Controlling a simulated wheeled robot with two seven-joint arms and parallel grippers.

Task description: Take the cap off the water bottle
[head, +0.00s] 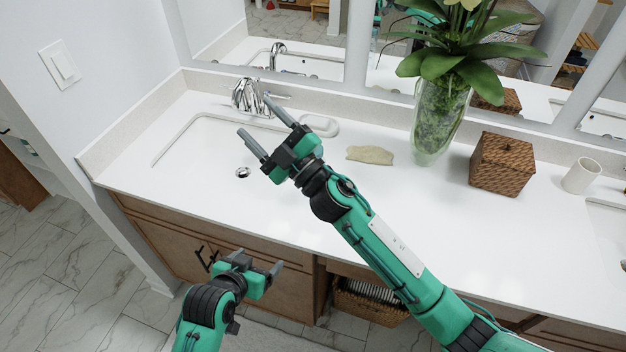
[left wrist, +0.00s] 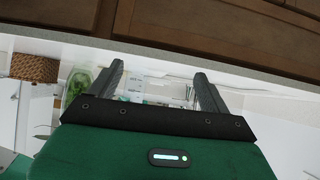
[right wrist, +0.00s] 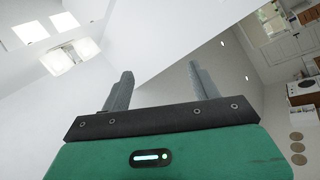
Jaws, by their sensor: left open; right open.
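I see no water bottle and no cap in any of the three views. My right gripper (head: 254,114) is open and empty above the sink basin, in front of the faucet. My left gripper (head: 257,258) is open and empty, low in front of the vanity cabinet doors. Its parted fingers also show in the left wrist view (left wrist: 160,72), with nothing between them.
A chrome faucet (head: 247,95) stands behind the sink (head: 180,150). A white soap dish (head: 320,125), beige sponge-like piece (head: 370,155), glass plant vase (head: 437,125), wicker box (head: 502,163) and white cup (head: 581,176) stand along the counter (head: 450,215). The counter's front is clear.

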